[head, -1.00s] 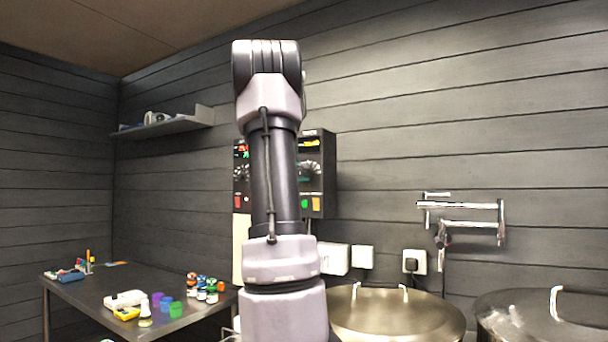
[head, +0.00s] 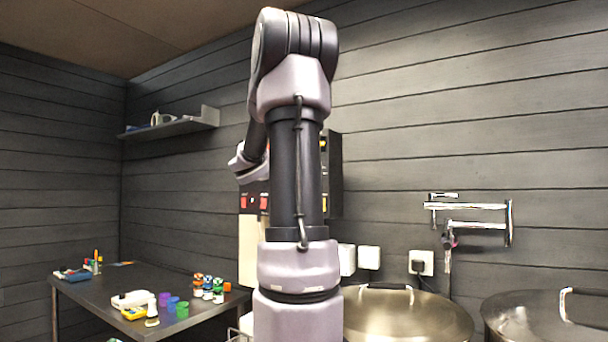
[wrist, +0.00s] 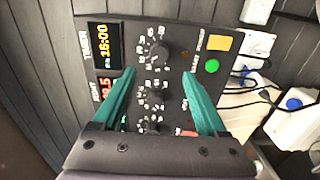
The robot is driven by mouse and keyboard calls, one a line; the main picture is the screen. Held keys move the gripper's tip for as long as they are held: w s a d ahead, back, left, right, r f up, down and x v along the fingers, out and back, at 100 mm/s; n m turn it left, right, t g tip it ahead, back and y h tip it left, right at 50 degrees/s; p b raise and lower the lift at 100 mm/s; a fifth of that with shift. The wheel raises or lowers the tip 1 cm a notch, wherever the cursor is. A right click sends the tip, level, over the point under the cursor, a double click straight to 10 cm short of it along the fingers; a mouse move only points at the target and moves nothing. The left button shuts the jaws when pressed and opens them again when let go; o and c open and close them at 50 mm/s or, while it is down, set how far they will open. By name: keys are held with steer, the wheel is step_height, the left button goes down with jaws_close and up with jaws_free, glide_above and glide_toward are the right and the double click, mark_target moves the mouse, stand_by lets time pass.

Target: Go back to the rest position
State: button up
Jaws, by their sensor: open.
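My gripper (wrist: 160,98) shows in the wrist view with its two green fingers spread apart and nothing between them. It faces a black control panel (wrist: 175,30) with several dials, a green button (wrist: 212,66), a yellow button and lit displays. I cannot tell the exact gap between fingers and panel. In the head view my arm stands upright in the middle and bends over at the top, and its far part reaches down behind. The gripper itself is hidden there. The control panel (head: 334,175) is mostly hidden behind my arm.
A dark table (head: 90,292) with small bottles, colored cups and tools stands at the left. A wall shelf (head: 170,128) hangs above it. Sockets (head: 421,262) and cables are on the wall.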

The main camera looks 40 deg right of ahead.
steer(key=shift+v, duration=0.9)
steer(key=s+a+f+m+y, duration=0.5)
steer(key=s+a+f+y, duration=0.55)
steer(key=a+f, duration=0.35)
steer(key=s+a+f+m+t+y, duration=0.1)
steer(key=s+a+y, duration=0.2)
steer(key=a, duration=0.9)
steer(key=s+a+f+m+t+y, duration=0.1)
steer(key=s+a+y, duration=0.3)
steer(key=a, duration=0.9)
steer(key=shift+a+f+y, duration=0.25)
steer(key=shift+f+y, duration=0.35)
steer(key=shift+y, duration=0.35)
steer(key=shift+s, duration=0.15)
